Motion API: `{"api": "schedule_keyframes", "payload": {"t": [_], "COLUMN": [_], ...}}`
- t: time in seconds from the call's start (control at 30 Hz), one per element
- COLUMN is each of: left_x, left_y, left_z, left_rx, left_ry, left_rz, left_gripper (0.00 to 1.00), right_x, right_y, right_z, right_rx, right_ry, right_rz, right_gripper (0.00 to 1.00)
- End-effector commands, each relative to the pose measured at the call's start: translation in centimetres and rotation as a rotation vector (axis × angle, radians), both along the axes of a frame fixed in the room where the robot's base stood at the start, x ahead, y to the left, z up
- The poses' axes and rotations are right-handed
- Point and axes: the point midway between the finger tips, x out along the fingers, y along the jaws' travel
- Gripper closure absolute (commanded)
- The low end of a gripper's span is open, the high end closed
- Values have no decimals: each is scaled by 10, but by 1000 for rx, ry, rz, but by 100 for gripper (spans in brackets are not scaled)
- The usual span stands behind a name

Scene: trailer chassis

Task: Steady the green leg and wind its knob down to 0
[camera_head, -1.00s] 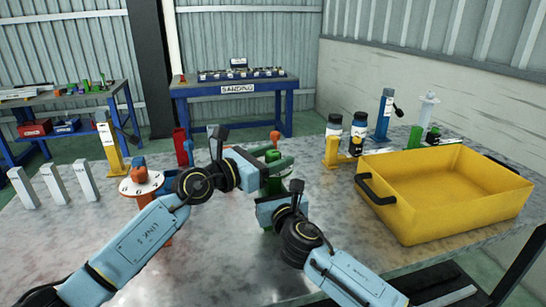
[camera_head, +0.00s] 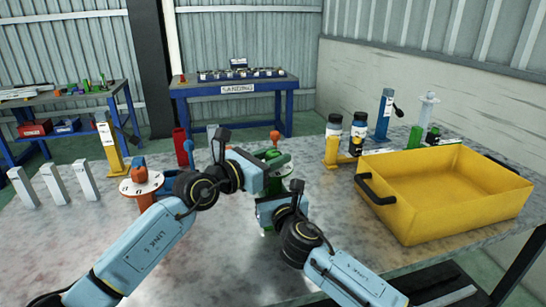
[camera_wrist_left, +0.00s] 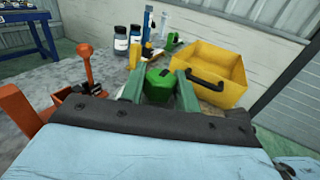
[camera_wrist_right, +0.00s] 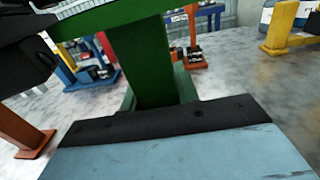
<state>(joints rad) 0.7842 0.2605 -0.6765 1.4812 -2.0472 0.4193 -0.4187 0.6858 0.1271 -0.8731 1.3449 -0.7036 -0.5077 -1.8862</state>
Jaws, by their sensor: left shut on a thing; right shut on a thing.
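The green leg's knob (camera_wrist_left: 160,84) sits between the two fingers of my left gripper (camera_wrist_left: 160,92), which is shut on it. In the head view my left gripper (camera_head: 276,164) comes over the top of the green leg and hides much of it. The leg's green post (camera_wrist_right: 146,62) fills the middle of the right wrist view, and my right gripper (camera_wrist_right: 158,92) is shut around it, below the knob. In the head view the right wrist hides the lower post. The reading on the dial cannot be made out.
An orange leg (camera_head: 140,175) with a white dial stands left of my left arm. A yellow bin (camera_head: 440,220) takes up the table's right side. Yellow (camera_head: 110,148) and blue (camera_head: 383,115) posts and two bottles (camera_head: 334,125) stand farther back. The table's front left is clear.

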Motion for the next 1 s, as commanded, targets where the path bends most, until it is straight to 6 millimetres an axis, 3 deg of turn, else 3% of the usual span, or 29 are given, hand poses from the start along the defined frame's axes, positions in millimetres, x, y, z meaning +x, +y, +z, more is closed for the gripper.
{"api": "schedule_keyframes", "payload": {"t": [0.4, 1.0], "left_x": [-4, -2], "left_y": [-8, -2], "left_z": [1, 3], "left_rx": [-10, -9], "left_ry": [-6, -6], "left_rz": [132, 321], "left_gripper": [91, 91], "right_x": [0, -1], "right_y": [1, 2], "right_z": [-1, -1], "right_rx": [-2, -3], "right_ry": [0, 1], "right_rz": [2, 3], "right_gripper": [100, 100]}}
